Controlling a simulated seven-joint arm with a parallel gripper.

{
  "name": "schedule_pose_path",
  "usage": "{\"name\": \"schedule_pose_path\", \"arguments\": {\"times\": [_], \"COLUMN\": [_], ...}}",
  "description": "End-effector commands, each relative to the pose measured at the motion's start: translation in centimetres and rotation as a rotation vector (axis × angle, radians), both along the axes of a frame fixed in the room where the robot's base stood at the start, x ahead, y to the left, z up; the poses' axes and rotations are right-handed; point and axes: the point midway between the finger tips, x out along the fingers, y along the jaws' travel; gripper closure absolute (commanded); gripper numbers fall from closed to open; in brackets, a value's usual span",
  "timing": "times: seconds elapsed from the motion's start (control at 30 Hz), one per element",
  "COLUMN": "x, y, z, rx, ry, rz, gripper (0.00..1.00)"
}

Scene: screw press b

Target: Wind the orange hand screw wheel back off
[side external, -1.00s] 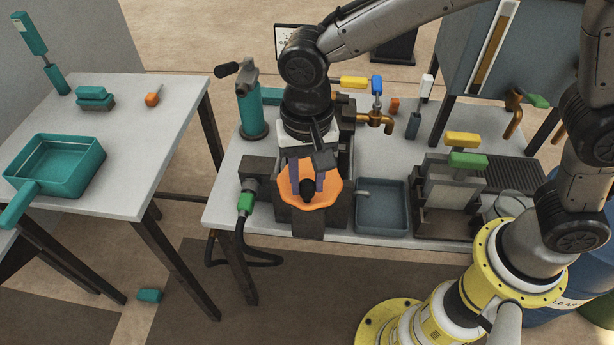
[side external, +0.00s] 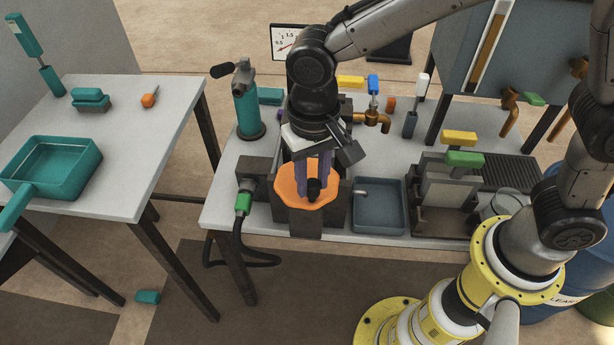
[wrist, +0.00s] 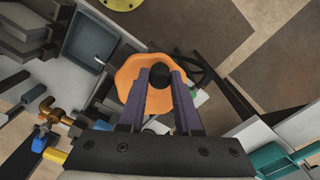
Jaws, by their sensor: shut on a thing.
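The orange hand wheel (side external: 291,190) lies face up on top of the dark press body (side external: 305,226) at the front of the bench. A black knob (side external: 314,188) stands up from the wheel near its right front edge. My gripper (side external: 314,184) points down over the wheel, with its purple fingers shut on the knob. In the wrist view the orange wheel (wrist: 133,72) spreads behind the fingers, and the black knob (wrist: 160,75) sits between the fingertips. The screw under the wheel is hidden.
A blue-grey basin (side external: 379,207) is right of the press, beyond it a machine with a green handle (side external: 465,159). A green-ended hose (side external: 243,203) is at the left. A teal pump (side external: 248,108) and brass tap (side external: 374,119) stand behind. The left table holds a teal pan (side external: 50,165).

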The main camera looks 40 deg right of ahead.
Motion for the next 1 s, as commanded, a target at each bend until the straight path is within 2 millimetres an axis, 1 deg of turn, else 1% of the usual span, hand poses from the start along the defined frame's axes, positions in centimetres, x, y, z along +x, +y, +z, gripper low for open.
{"name": "schedule_pose_path", "arguments": {"times": [0.47,1.0], "x": [-0.4,0.1], "y": [-1.9,-4.1], "z": [0.1,0.1], "rx": [0.002,0.001], "ry": [-0.002,-0.003], "rz": [0.450,0.963], "gripper": [1.00,1.00]}}
